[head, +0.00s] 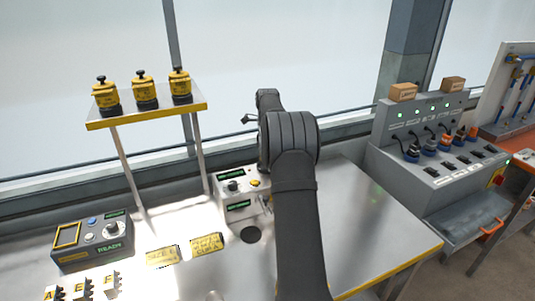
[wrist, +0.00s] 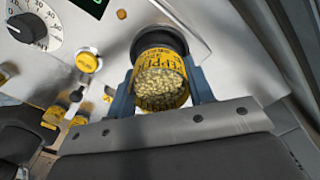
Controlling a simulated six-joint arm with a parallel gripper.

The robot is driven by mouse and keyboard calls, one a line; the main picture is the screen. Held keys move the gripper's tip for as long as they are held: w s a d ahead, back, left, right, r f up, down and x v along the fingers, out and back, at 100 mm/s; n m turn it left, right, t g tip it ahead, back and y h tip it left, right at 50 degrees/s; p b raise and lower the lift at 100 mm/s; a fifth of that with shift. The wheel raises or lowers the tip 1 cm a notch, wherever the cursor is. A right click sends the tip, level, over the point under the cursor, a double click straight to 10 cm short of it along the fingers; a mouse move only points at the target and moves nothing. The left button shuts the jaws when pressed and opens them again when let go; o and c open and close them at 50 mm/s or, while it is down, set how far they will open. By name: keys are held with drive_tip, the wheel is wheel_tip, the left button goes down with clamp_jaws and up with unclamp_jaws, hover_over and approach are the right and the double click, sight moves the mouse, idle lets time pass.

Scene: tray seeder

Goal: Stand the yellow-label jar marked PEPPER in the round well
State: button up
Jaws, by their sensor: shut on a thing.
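The yellow-label jar (wrist: 160,72), with PEPPER lettering partly readable and pale seeds showing in its clear part, is between the two blue fingers of my gripper (wrist: 161,92) in the wrist view. My gripper is shut on it. A black round part shows at the jar's far end; I cannot tell if it is the jar's cap or something behind it. In the head view my arm hides the gripper and jar. A dark round spot (head: 251,235), which looks like the round well, lies in the bench top in front of the white control box (head: 238,190).
Several similar yellow jars stand on a raised shelf (head: 148,116) at the left. A grey READY box (head: 92,238) and yellow label plates (head: 207,243) lie on the left bench. The bench right of my arm (head: 370,225) is clear. A dial panel (wrist: 95,45) is close to the jar.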

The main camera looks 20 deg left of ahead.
drive_tip(key=shift+f, duration=1)
drive_tip(key=shift+s+f, duration=0.1)
drive_tip(key=shift+f, duration=0.4)
drive_tip(key=shift+d+f, duration=0.1)
drive_tip(key=shift+f, duration=0.1)
idle(0.4)
drive_tip(key=o, duration=1.1)
wheel_tip(320, 180, up, 19)
drive_tip(key=shift+f, duration=0.1)
